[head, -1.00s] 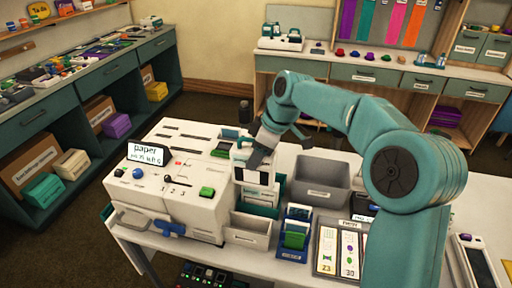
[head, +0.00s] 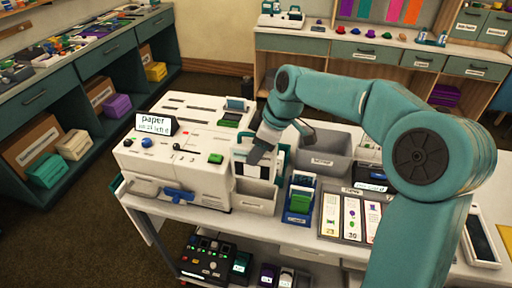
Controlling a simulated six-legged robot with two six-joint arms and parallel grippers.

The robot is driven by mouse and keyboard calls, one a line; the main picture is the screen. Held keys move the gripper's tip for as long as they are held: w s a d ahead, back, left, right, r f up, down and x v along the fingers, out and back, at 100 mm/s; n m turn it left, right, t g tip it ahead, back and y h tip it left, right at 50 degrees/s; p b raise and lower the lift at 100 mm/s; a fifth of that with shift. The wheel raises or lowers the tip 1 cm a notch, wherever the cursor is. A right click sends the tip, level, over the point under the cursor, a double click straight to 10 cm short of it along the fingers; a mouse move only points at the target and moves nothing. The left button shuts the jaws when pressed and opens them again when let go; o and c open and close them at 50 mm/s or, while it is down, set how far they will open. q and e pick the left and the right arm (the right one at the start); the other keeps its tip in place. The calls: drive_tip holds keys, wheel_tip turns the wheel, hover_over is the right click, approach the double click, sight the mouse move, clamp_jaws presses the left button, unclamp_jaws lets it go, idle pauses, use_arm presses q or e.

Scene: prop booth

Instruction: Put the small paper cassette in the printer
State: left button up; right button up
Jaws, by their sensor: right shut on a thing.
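The printer (head: 176,150) is a large white machine at the left of the white table, with a "paper" sign on top. My right gripper (head: 258,154) is to the right of the printer, pointing down. It is shut on a white, flat-faced piece with dark patches (head: 253,171), which looks like the small paper cassette. That piece is upright, just above or partly in an open white bin (head: 256,202) beside the printer; I cannot tell which. The fingers hide part of its upper face. My left gripper is not in view.
A blue holder with green and white contents (head: 299,202) stands right of the white bin. A grey bin (head: 323,157) is behind it, and a tray of cards (head: 350,216) is further right. A black control box (head: 209,258) is on the shelf below.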

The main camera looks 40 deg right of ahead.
drive_tip(key=b, duration=0.3)
hover_over(257, 180)
drive_tip(key=w+d, duration=0.1)
drive_tip(key=w, duration=0.1)
drive_tip(key=shift+s+d+f, duration=0.1)
drive_tip(key=shift+d+f, duration=0.05)
drive_tip(key=shift+f, duration=2.05)
drive_tip(key=shift+s+r, duration=0.1)
drive_tip(key=shift+f, duration=0.25)
drive_tip(key=shift+f+b, duration=3.4)
drive_tip(key=shift+f, duration=0.35)
drive_tip(key=o, duration=1.4)
